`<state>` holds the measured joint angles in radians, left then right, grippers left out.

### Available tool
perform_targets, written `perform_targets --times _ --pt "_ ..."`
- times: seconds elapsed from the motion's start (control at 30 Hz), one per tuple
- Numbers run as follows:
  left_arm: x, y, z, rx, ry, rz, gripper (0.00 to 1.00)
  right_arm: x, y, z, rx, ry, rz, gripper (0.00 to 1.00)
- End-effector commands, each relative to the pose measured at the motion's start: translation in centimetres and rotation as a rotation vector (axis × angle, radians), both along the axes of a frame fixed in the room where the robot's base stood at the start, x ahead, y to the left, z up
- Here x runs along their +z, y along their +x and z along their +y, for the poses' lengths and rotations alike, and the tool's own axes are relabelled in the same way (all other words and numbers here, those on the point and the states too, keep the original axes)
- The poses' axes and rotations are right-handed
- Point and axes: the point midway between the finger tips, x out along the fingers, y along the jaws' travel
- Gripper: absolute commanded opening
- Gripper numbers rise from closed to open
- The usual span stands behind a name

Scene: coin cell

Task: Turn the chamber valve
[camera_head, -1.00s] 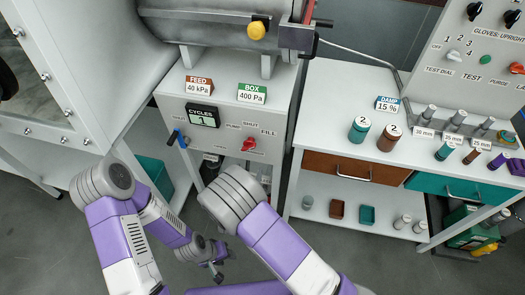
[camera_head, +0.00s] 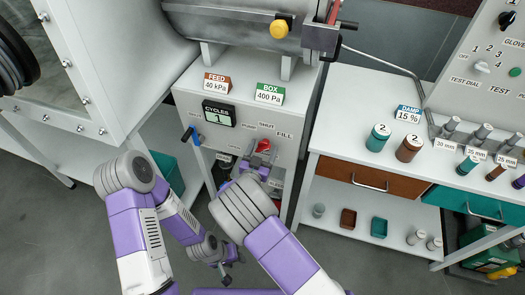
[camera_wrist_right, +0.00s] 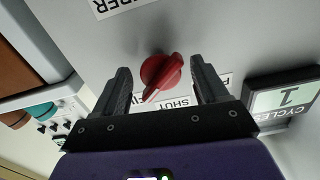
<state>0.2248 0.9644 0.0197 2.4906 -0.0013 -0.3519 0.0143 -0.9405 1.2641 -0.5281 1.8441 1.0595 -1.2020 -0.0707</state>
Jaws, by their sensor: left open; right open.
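The chamber valve is a red knob (camera_head: 263,146) on the front panel of the grey cabinet, near labels PUMP, SHUT and FILL. My right gripper (camera_head: 259,160) is right in front of it, partly hidden by my arm. In the right wrist view the red knob (camera_wrist_right: 161,72) sits between the two open fingers of the right gripper (camera_wrist_right: 160,68), with a gap on each side. My left gripper (camera_head: 225,273) is open and empty, low over the floor.
A blue-handled lever (camera_head: 190,134) and the CYCLES display (camera_head: 219,113), reading 1, are on the same panel. The FEED sign (camera_head: 216,83) and BOX sign (camera_head: 269,93) stand on the ledge above. A bench with jars (camera_head: 378,138) is at right.

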Motion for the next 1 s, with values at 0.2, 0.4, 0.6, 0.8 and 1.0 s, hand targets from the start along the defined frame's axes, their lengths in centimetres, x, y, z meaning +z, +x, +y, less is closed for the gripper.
perform_targets --times 0.2,0.4,0.6,0.8,1.0 --pt "0.02 0.00 0.00 0.000 0.000 0.000 0.43 0.03 0.00 0.02 0.000 0.000 0.000 0.65" --pt "0.02 0.00 0.00 0.000 0.000 0.000 0.43 0.02 -0.02 0.03 0.000 0.001 0.001 0.35" --pt "0.03 0.00 0.00 0.000 0.000 0.000 0.43 0.00 -0.03 0.02 0.000 -0.001 0.001 0.17" --pt "0.23 0.00 0.00 0.000 0.000 0.000 0.43 0.02 -0.04 0.02 0.000 -0.030 0.011 0.17" --pt "0.78 0.00 0.00 0.000 0.000 0.000 0.43 0.04 -0.02 0.02 0.001 -0.125 0.042 0.17"
